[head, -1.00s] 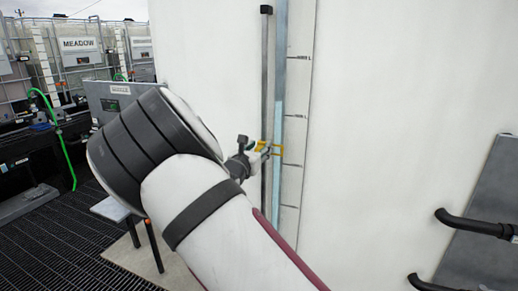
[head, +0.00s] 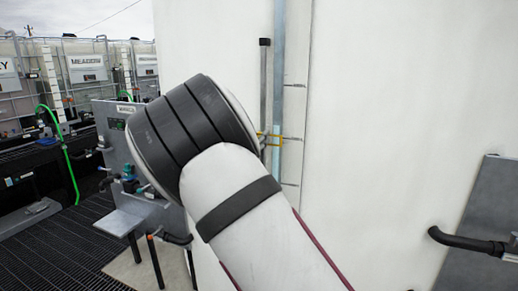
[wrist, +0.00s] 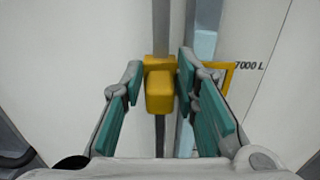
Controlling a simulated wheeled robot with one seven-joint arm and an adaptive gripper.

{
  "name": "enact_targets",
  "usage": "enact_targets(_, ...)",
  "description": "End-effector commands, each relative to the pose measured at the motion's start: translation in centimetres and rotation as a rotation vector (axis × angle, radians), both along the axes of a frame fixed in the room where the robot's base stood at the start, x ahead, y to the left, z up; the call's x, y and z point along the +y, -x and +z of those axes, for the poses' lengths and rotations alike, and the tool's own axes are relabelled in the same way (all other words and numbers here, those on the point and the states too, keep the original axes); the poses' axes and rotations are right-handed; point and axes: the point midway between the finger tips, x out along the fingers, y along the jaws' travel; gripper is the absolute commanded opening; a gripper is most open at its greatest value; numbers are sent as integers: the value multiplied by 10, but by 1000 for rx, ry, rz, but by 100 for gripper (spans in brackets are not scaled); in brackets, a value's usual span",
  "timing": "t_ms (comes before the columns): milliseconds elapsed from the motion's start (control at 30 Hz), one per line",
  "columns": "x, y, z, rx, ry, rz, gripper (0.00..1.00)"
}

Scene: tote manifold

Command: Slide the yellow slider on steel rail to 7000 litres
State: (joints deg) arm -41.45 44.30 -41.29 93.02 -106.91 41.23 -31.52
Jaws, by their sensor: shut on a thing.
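The yellow slider (wrist: 160,92) sits on the steel rail (wrist: 161,30) in the wrist view, between the fingertips of my gripper (wrist: 160,82), which is shut on it. Its thin yellow frame (wrist: 231,78) reaches right across the pale blue sight strip (wrist: 205,45). The frame's right end is beside the black "7000 L" label (wrist: 249,66); I cannot tell whether they line up exactly. In the head view the yellow frame (head: 279,138) shows just right of my arm, close to a scale line. The gripper is hidden behind my arm there.
The white tank wall (head: 390,90) fills the middle and right. A black pipe (head: 465,242) and a grey panel (head: 495,190) stand at the lower right. A grey bench (head: 125,220) and caged tanks (head: 85,70) are at the left.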

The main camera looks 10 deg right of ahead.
Motion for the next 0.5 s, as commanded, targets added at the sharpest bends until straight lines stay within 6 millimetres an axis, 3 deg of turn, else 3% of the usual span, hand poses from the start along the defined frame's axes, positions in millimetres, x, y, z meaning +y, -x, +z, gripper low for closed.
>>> enact_targets(233, 0, 0, 0, -1, 1, -1, 0)
enact_targets(267, 0, 0, 0, -1, 1, -1, 30)
enact_targets(300, 0, 0, 0, -1, 1, -1, 39)
enact_targets(500, 0, 0, 0, 0, 0, -1, 40)
